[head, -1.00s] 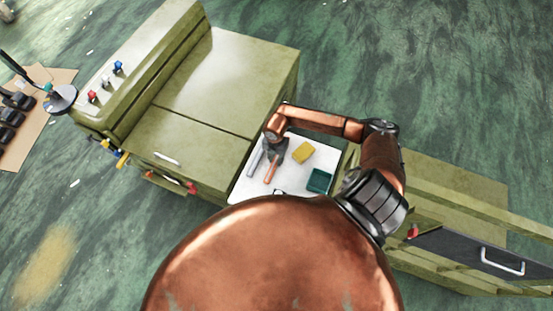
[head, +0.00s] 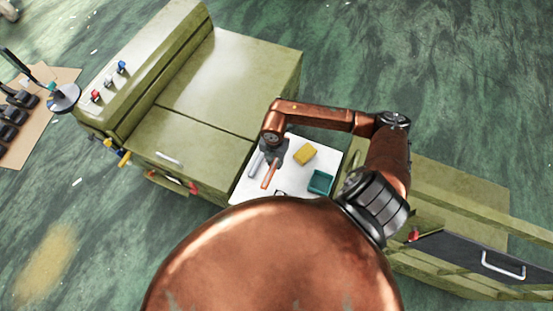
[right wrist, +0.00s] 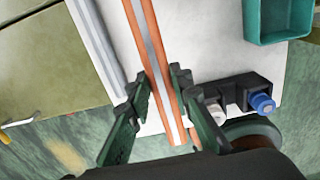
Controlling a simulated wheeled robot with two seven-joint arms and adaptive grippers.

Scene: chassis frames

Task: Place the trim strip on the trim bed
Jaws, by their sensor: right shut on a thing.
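The trim strip is a long copper-orange bar with a grey stripe along its middle (right wrist: 152,50). It also shows in the head view (head: 270,174), over the white table top. My right gripper (right wrist: 160,88) is shut on the strip, its dark green fingers on either side of it. In the head view the right gripper (head: 273,153) is seen from above. A long grey rail (right wrist: 95,42), which may be the trim bed, lies left of the strip, roughly alongside it and apart from it; it also shows in the head view (head: 256,164). My left gripper is not in view.
On the white top (head: 290,174) are a yellow block (head: 305,153) and a teal bin (head: 320,182). A dark fixture with a blue knob (right wrist: 262,102) is right of the strip. An olive cabinet (head: 230,80) adjoins on the left. An olive frame (head: 455,190) stands right.

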